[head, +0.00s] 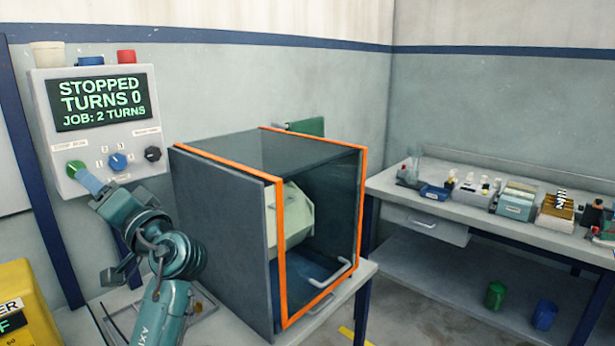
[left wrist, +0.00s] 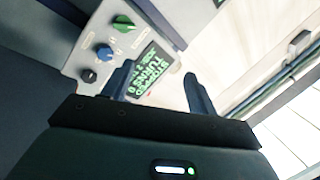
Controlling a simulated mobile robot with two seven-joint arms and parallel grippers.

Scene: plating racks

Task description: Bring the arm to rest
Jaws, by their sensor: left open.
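My left gripper (head: 89,180) is at the lower left of the grey control box (head: 107,92), close to its green knob (head: 76,168). In the left wrist view its two fingers (left wrist: 158,88) stand apart with nothing held between them. The box's screen (head: 103,103) reads STOPPED, TURNS 0, JOB: 2 TURNS. The green knob (left wrist: 122,24), blue knob (left wrist: 104,51) and black knob (left wrist: 89,76) also show in the wrist view. Whether a finger touches the green knob cannot be told. My right gripper is not in view.
A grey cabinet (head: 225,222) with an orange-edged clear front stands right of my arm. A pale many-sided barrel (head: 292,218) shows inside. A bench (head: 395,187) with small containers is at the right. A yellow box (head: 22,300) is at lower left.

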